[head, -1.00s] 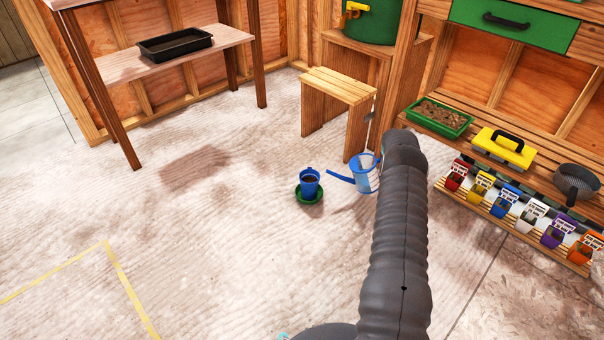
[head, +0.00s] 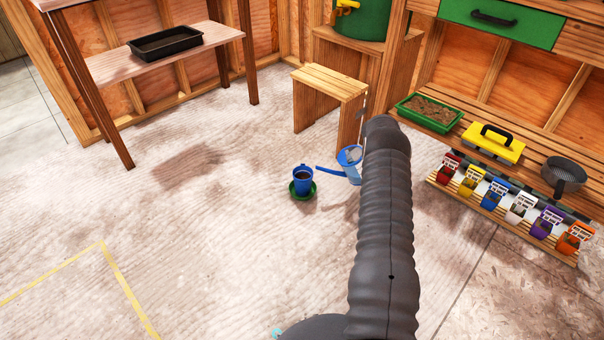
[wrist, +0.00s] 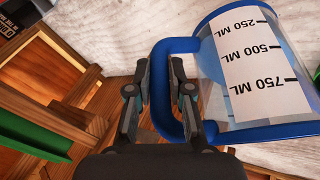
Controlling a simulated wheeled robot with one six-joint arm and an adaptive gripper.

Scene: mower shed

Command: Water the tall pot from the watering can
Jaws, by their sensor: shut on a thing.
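A blue pot (head: 303,185) with dark soil stands upright on a green saucer (head: 302,196) on the floor. The blue-trimmed, clear-walled watering can (head: 350,158) is just right of it, its spout pointing left. In the picture the spout tip is beside the pot's right rim; I cannot tell its height over the pot. In the wrist view, my gripper (wrist: 160,72) is shut on the blue handle of the watering can (wrist: 250,62), which shows a white scale marked 250, 500 and 750 ML. My arm hides the gripper and part of the can in the head view.
A wooden stool (head: 330,84) stands just behind the can. The floor left of the pot is clear to the table with a black tray (head: 165,43).

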